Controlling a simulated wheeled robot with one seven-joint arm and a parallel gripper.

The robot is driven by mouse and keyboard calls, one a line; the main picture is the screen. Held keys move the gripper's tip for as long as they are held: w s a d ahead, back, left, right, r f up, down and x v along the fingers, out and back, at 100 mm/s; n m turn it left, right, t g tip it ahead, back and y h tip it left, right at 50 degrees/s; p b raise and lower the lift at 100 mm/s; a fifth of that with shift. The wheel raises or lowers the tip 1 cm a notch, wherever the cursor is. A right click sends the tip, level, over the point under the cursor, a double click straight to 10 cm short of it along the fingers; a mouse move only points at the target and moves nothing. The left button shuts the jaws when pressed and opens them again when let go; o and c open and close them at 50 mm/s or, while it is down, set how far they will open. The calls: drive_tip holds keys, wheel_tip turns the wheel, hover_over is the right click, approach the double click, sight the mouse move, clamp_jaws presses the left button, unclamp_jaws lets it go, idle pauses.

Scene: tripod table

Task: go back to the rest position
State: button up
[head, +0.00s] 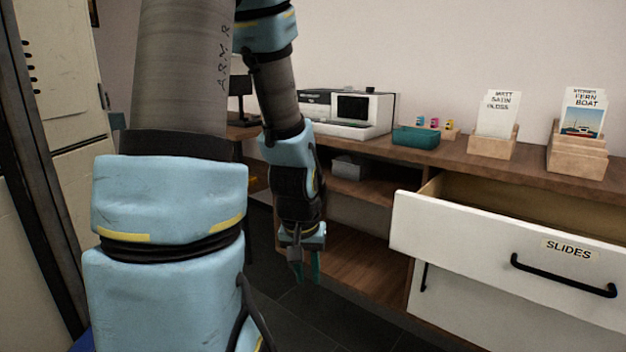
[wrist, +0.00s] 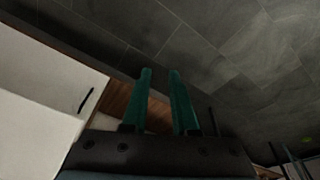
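My gripper (head: 308,268) hangs pointing down in front of the wooden counter, to the left of the open white drawer. In the wrist view its two green fingers (wrist: 159,75) stand apart with a gap between them and nothing in the gap. The grey tiled floor lies beyond the fingertips. The gripper touches nothing that I can see.
The white drawer (head: 480,240) labelled SLIDES is pulled out at right. A wooden counter (head: 450,156) holds a printer-like machine (head: 352,112), a teal tray (head: 416,137) and wooden card holders (head: 492,143). Open shelves (head: 355,262) sit below. A pale cabinet (head: 62,75) stands at left.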

drive_tip(key=s+a+r, duration=0.2)
drive_tip(key=a+r, duration=0.3)
drive_tip(key=w+d+p+v, duration=0.1)
drive_tip(key=w+p+v, duration=0.1)
drive_tip(key=p+v, duration=1)
drive_tip(key=w+d+r+p+v, duration=0.1)
drive_tip(key=w+p+v, duration=0.1)
drive_tip(key=p+v, duration=1)
drive_tip(key=shift+a+r+n+g+y+p, duration=0.25)
drive_tip(key=shift+a+n+g+y+p, duration=0.05)
drive_tip(key=shift+n+y+p, duration=0.15)
